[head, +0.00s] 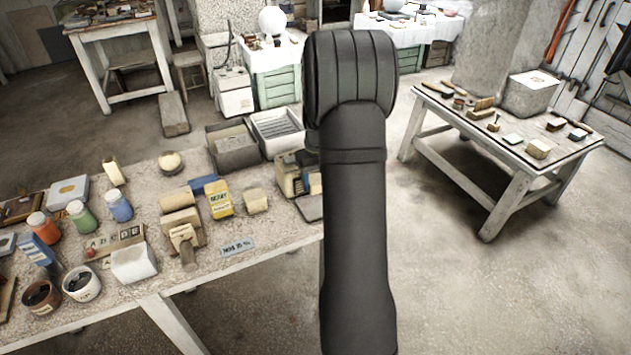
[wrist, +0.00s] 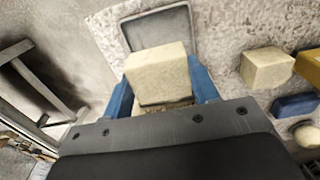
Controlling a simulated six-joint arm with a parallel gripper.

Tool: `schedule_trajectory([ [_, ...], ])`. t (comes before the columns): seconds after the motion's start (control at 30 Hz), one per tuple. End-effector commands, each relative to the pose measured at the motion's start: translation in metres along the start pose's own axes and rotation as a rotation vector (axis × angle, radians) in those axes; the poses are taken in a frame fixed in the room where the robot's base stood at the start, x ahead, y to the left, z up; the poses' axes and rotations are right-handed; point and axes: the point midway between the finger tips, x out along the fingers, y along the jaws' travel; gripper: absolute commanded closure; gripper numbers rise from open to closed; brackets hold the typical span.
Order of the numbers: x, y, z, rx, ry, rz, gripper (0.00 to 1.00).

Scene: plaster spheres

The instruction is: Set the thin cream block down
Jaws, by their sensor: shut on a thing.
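My gripper (wrist: 163,92) is shut on the thin cream block (wrist: 156,70), with a blue finger on either side of it in the wrist view. The block is over the near part of a dark grey flat plate or shallow tray (wrist: 138,34). I cannot tell whether the block touches it. In the head view my arm hides most of the gripper. The grey plate (head: 310,209) shows in part at the right end of the left table, beside my arm.
A second cream block (wrist: 267,69), a yellow box (head: 219,199) and a blue block (head: 203,185) stand close by. Grey bins (head: 232,147) are behind. The table's front edge is near. Another table (head: 520,130) stands at the right across open floor.

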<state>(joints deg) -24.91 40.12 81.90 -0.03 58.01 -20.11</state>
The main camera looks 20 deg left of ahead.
Motion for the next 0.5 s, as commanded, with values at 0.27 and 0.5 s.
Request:
schedule_trajectory([
  [0.27, 0.007, 0.0, 0.0, 0.0, 0.0, 0.0, 0.75],
  [0.5, 0.031, -0.001, 0.0, 0.0, -0.001, 0.0, 0.75],
])
